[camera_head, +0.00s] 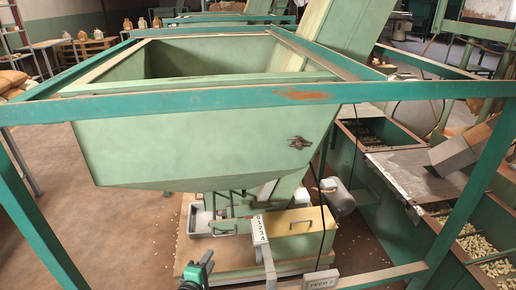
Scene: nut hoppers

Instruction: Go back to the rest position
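My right gripper is not in view. The large green hopper (205,140) stands in the middle, inside a teal frame (190,108).
A FEED label (321,281) is at the bottom. Nut-filled bins (478,245) stand right. Bare floor shows at left.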

